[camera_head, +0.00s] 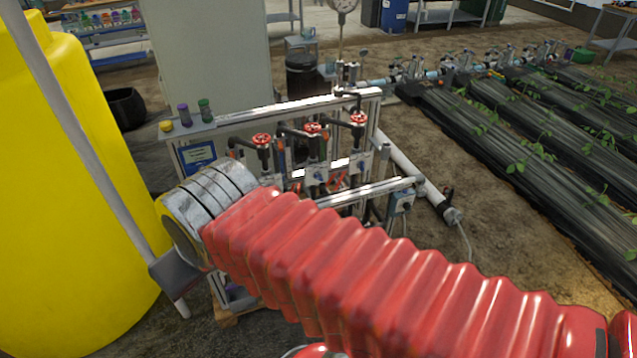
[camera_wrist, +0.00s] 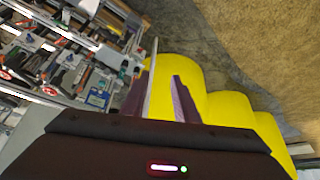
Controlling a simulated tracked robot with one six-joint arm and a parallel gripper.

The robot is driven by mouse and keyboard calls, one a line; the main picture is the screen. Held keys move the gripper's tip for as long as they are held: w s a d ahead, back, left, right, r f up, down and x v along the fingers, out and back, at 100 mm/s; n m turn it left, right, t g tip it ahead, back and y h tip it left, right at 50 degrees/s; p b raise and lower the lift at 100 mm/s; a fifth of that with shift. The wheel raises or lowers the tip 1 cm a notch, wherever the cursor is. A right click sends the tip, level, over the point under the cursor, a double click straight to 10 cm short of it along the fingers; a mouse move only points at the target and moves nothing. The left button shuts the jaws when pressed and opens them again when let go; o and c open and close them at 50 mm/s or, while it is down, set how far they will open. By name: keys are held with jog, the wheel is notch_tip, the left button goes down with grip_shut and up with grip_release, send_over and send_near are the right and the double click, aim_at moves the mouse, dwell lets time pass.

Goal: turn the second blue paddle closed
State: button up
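The skid carries several red-topped valves; one red handwheel (camera_head: 262,140) is at the left of the row, and others (camera_head: 313,128) (camera_head: 358,118) are to its right. My gripper end is to the skid's left.
A large yellow tank (camera_head: 60,200) stands close on the left, also in the wrist view (camera_wrist: 205,105). A grey cabinet (camera_head: 205,55) stands behind the skid. Small bottles (camera_head: 185,115) stand on the skid's top left. Crop rows (camera_head: 530,150) lie right, with bare floor before them.

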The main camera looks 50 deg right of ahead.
jog(key=w+d+f+n+t+h, duration=0.1)
jog(key=w+d+f+t+h, duration=0.15)
jog(key=w+d, duration=0.9)
jog(key=w+d+f+t+h, duration=0.1)
jog(key=w+d+f+h, duration=0.15)
jog(key=w+d, duration=0.85)
jog(key=w+d+f+n+t+h, duration=0.1)
jog(key=d+f, duration=0.4)
jog(key=d, duration=0.4)
jog(key=d+f+n+t, duration=0.1)
jog(key=d+f, duration=0.5)
jog(key=d, duration=0.2)
jog(key=s+d+f+t+h, duration=0.1)
jog(key=s+d+f+t, duration=0.1)
jog(key=s+d+f, duration=0.3)
jog(key=s+d+f+t+h, duration=0.2)
jog(key=s+d+f, duration=0.4)
jog(key=s+f, duration=0.4)
notch_tip(320, 180, down, 4)
jog(key=shift+s+d+r, duration=0.2)
jog(key=shift+s+d, duration=0.1)
jog(key=shift+w, duration=0.1)
